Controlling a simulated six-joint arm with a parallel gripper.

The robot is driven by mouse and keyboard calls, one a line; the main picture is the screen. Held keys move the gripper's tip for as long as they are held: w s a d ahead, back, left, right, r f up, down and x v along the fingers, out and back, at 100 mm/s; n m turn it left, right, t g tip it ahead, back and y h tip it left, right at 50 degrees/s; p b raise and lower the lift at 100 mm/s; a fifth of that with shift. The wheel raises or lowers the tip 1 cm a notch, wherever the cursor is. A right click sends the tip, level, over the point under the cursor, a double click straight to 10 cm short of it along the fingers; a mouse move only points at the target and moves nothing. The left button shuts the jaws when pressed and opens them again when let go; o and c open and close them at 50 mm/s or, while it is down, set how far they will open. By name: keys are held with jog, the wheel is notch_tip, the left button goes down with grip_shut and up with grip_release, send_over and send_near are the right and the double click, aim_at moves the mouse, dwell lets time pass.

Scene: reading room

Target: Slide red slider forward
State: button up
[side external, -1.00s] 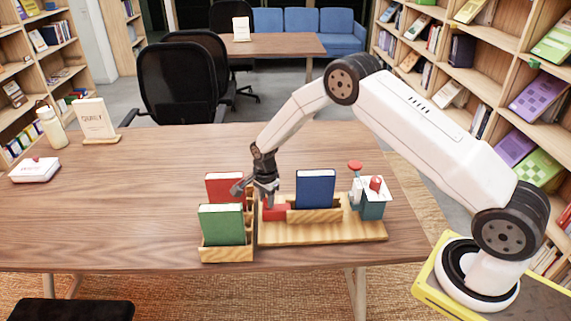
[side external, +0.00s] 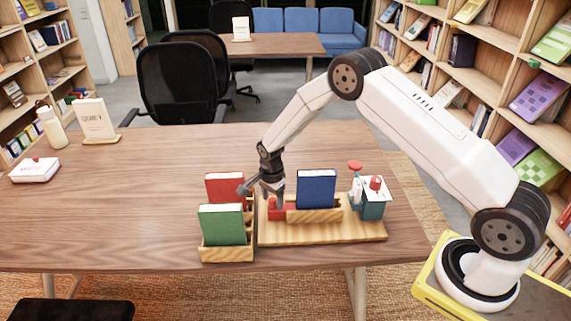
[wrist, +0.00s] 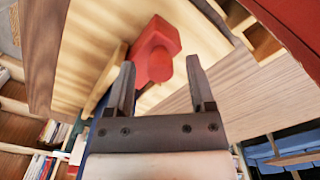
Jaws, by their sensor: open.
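The red slider (side external: 277,212) sits on the wooden base board (side external: 340,236), at the left end of the wooden holder with the blue book (side external: 316,188). In the wrist view the red slider (wrist: 156,48) has a rounded knob on a block, beyond the fingertips. My gripper (side external: 262,188) is open and points down, just above and left of the slider. In the wrist view my gripper (wrist: 161,66) has its fingers apart with nothing held. The slider's knob shows in the gap between the tips; whether a finger touches it I cannot tell.
A wooden rack (side external: 227,254) with a green book (side external: 222,225) and a red book (side external: 225,184) stands close on the left. A teal box (side external: 372,205) with a red button and a red-topped lever stands at the board's right end.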

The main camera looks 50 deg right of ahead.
jog(key=shift+r, duration=3.8)
jog(key=shift+f, duration=3.9)
grip_shut()
